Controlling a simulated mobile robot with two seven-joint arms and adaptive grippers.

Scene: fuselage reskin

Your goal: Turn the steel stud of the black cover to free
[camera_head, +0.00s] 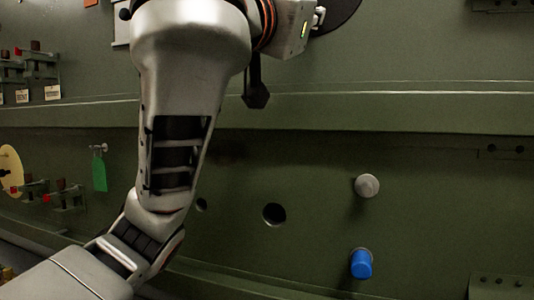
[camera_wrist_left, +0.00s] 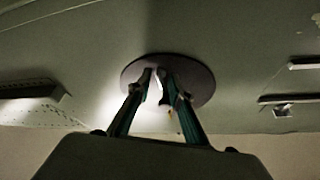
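The black cover (camera_wrist_left: 200,82) is a dark round disc on the green panel in the left wrist view. In the head view only part of it (camera_head: 343,14) shows at the top edge, behind my left gripper. My left gripper (camera_wrist_left: 157,76) reaches up to the disc, its two fingertips close together near the disc's middle. A narrow bright piece (camera_wrist_left: 158,87) between the fingertips looks like the steel stud; the fingers hide most of it. The stud's turn angle cannot be made out. My right gripper is in neither view.
A grey knob (camera_head: 367,186), a blue peg (camera_head: 361,264) and a dark hole (camera_head: 274,214) are on the lower panel. A green tag (camera_head: 100,172) hangs at left. A ledge (camera_head: 400,118) runs across the panel. Brackets (camera_wrist_left: 30,97) flank the disc.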

